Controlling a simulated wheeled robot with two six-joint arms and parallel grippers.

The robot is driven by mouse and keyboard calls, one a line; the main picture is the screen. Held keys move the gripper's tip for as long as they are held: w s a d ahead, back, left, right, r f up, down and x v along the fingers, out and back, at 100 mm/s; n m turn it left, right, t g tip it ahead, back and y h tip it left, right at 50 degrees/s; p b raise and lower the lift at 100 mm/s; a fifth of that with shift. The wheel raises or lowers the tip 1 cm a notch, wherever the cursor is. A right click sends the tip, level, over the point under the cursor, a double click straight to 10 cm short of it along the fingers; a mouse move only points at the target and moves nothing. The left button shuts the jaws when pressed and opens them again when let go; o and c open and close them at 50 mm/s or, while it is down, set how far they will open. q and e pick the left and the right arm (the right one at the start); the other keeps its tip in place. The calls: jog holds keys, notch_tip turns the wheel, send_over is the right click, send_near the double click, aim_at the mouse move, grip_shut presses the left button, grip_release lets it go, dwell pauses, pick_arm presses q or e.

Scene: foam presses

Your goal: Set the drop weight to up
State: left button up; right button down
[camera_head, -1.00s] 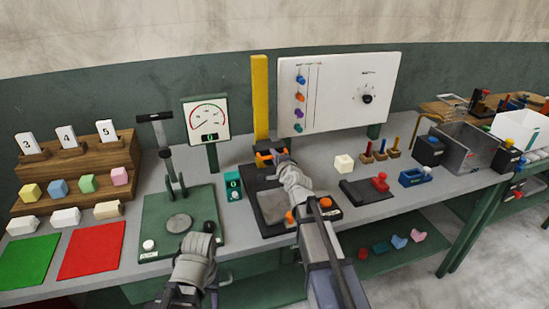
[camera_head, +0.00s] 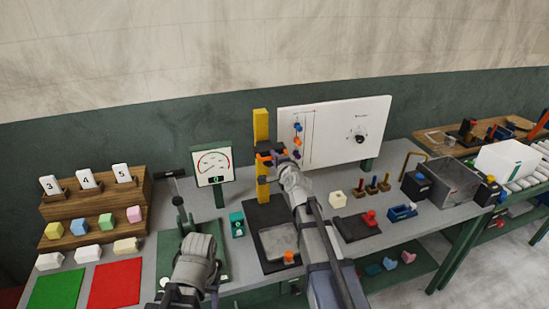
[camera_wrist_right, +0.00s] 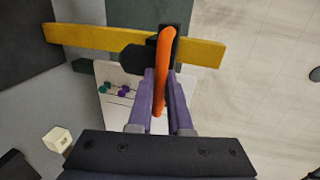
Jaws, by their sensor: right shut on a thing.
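The drop weight (camera_head: 266,148) is a dark block with an orange handle, partway up the yellow post (camera_head: 261,127), clear of the base plate (camera_head: 279,243). My right gripper (camera_head: 285,160) reaches it from the front. In the right wrist view the purple fingers are shut on the orange handle (camera_wrist_right: 164,70), with the dark weight (camera_wrist_right: 138,58) against the yellow post (camera_wrist_right: 85,38) just beyond. My left gripper (camera_head: 178,292) is low in front of the green lever press (camera_head: 216,262); its fingers do not show clearly.
A gauge (camera_head: 213,166) stands left of the post and a white panel (camera_head: 335,130) stands behind to the right. A small teal box (camera_head: 237,224) sits beside the base. A cream block (camera_head: 337,199) and a dark tray (camera_head: 356,227) lie to the right.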

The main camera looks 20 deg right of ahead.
jog(key=shift+w+d+r, duration=0.15)
jog(key=shift+w+r, duration=0.05)
jog(key=shift+r, duration=0.05)
jog(key=c, duration=0.9)
grip_release()
jog(key=shift+o, duration=0.3)
jog(key=shift+f, duration=0.1)
jog(key=p+v, duration=0.1)
jog(key=v, duration=0.6)
jog(key=shift+s, duration=0.4)
